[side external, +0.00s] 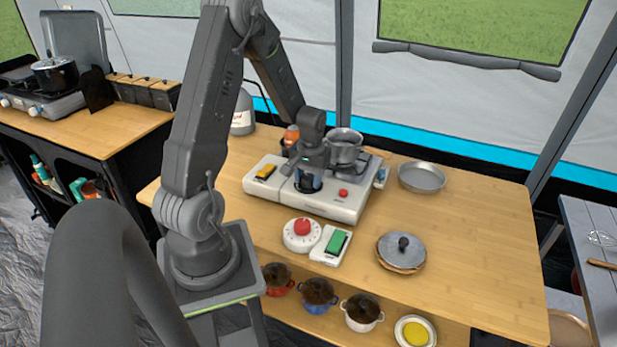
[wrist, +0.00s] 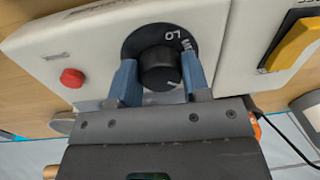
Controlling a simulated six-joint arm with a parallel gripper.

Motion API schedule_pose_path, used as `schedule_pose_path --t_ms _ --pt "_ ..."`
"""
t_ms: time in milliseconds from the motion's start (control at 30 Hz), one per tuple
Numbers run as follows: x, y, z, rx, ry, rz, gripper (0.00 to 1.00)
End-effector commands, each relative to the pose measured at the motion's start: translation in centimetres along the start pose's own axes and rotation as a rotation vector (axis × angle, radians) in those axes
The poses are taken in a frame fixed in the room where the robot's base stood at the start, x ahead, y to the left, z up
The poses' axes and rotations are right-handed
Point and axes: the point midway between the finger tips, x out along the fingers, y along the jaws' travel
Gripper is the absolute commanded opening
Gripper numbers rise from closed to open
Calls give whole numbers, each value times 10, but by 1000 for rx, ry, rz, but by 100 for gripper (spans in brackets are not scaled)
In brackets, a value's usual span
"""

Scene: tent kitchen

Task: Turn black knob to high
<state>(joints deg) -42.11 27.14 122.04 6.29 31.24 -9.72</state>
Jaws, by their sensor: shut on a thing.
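The black knob (wrist: 160,66) sits on a round black dial (wrist: 180,46) on the front of the white stove (wrist: 100,35). In the wrist view, "LO" shows on the dial; a white mark lies at the knob's lower right, partly hidden. My gripper (wrist: 159,74) is shut on the knob, with one blue finger on each side of it. In the side external view my gripper (side external: 308,181) points down at the stove (side external: 345,205) and covers most of the knob.
The stove also has a red button (wrist: 72,78) and a yellow switch (wrist: 292,45). A metal pot (side external: 345,147) stands on its burner. A red-knobbed timer (side external: 302,235), green switch (side external: 336,243) and lidded pan (side external: 402,252) lie in front.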

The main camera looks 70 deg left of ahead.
Motion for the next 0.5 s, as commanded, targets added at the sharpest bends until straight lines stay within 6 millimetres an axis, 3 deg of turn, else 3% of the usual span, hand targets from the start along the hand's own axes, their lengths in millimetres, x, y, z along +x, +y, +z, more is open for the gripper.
schedule_pose_path --t_ms 500 --pt "0 0 -1 -205 -10 0 20"
